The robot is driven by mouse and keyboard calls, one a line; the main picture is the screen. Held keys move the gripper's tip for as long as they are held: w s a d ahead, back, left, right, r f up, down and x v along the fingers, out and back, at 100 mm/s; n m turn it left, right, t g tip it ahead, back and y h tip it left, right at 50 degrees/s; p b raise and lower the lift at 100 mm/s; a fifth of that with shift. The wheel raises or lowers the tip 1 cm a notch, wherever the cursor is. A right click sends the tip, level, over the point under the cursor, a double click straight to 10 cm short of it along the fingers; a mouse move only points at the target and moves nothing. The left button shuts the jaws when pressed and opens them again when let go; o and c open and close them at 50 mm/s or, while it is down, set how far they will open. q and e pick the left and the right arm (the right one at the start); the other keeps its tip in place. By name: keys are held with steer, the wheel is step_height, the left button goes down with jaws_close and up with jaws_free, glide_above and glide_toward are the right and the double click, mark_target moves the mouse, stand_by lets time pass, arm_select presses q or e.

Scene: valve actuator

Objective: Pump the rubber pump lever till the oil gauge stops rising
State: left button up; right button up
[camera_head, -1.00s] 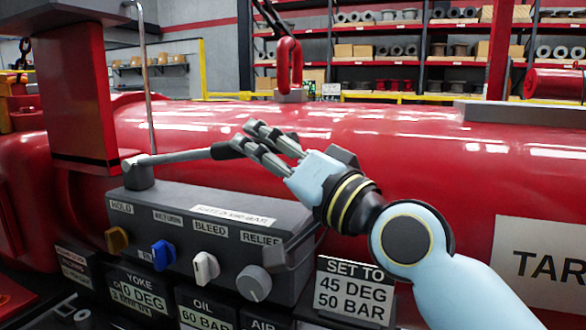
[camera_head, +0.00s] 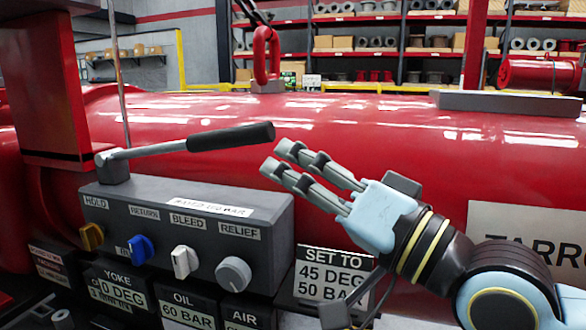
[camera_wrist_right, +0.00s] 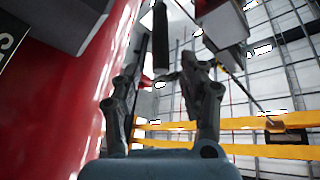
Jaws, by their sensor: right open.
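The pump lever (camera_head: 200,142) is a grey rod with a black rubber grip (camera_head: 230,136), rising slightly to the right from its pivot on the grey control box (camera_head: 262,230). My right gripper (camera_head: 284,162) is open and empty, just right of and below the grip's end, apart from it. In the right wrist view the black grip (camera_wrist_right: 160,38) shows beyond the open fingers (camera_wrist_right: 152,85). The oil gauge (camera_head: 188,313) is a panel reading 60 BAR, partly cut off by the bottom edge. My left gripper is not in view.
Orange, blue, white and grey knobs line the box front, including the relief knob (camera_head: 233,273). A sign (camera_head: 332,278) reads SET TO 45 DEG 50 BAR. The yoke panel (camera_head: 122,294) reads 0 DEG. A large red cylinder (camera_head: 380,125) lies close behind the gripper.

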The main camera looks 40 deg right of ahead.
steer(key=shift+w+a+f+n+g+y, duration=0.1)
steer(key=shift+a+f+n+g+y, duration=0.15)
steer(key=shift+f+n+g, duration=0.25)
steer(key=shift+a+f+n+g+y, duration=0.25)
steer(key=shift+f+n+g, duration=0.15)
steer(key=shift+f+n, duration=0.1)
steer(key=c, duration=0.4)
steer(key=r+n+g+p, duration=0.1)
steer(key=n+p, duration=0.1)
steer(key=r+n+g+y+p, duration=0.1)
steer(key=r+n+g+p, duration=0.1)
steer(key=n, duration=0.1)
steer(key=a+r+n+g+y+p, duration=0.1)
steer(key=r+n+p, duration=0.1)
steer(key=shift+w, duration=0.3)
jaws_close()
step_height(320, 180, up, 13)
steer(key=w+d+n+g+p, duration=0.2)
steer(key=d+n+g+p, duration=0.1)
steer(key=n+p, duration=0.45)
steer(key=b, duration=0.1)
glide_above(233, 130)
steer(key=a, duration=0.1)
step_height(233, 130, down, 4)
steer(key=f, duration=0.2)
steer(key=d+f, duration=0.1)
steer(key=shift+f+h, duration=0.35)
steer(key=shift+h, duration=0.05)
steer(key=shift+d+f, duration=0.15)
steer(key=shift+f, duration=0.2)
